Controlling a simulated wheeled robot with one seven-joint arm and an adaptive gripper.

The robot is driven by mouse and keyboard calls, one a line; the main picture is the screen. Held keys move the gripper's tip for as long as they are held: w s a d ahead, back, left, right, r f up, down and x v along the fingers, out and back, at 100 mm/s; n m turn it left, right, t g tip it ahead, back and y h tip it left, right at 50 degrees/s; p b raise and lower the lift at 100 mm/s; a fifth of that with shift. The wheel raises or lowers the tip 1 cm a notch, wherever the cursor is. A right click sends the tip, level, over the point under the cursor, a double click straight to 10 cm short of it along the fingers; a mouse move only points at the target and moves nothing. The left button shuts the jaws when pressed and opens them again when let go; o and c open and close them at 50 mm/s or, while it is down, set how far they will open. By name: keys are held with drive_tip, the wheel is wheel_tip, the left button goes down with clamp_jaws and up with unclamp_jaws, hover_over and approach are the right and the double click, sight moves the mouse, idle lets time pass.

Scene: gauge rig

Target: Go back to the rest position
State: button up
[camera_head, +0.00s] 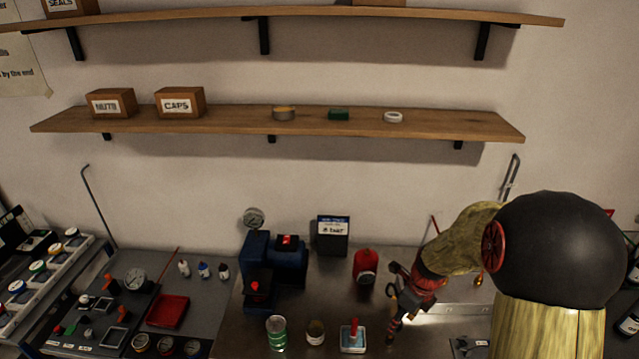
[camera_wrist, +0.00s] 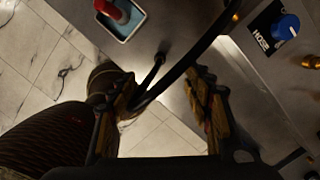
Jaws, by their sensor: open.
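The red-handled item also shows at the top of the wrist view (camera_wrist: 117,12).
A blue press-like device (camera_head: 262,272), a green can (camera_head: 276,332) and a small jar (camera_head: 315,331) stand left of my gripper. A blue knob (camera_wrist: 286,27) beside a HOSE label is right in the wrist view. A wooden shelf (camera_head: 235,119) hangs above. Wall space between is clear.

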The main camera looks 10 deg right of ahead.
drive_tip(key=s+a+r+n+t+b, duration=0.2)
drive_tip(key=s+a+r+n, duration=0.5)
drive_tip(key=n, duration=0.8)
drive_tip(key=s+a+r+n+t+h+b, duration=0.1)
drive_tip(key=s+a+r+n+t+b, duration=0.1)
drive_tip(key=s+a+r+n+b, duration=0.3)
drive_tip(key=s+a+r+n, duration=0.3)
drive_tip(key=s+r+n, duration=0.3)
drive_tip(key=n, duration=0.4)
drive_tip(key=shift+s+r, duration=0.25)
drive_tip(key=shift+r, duration=0.35)
drive_tip(key=shift+a, duration=0.1)
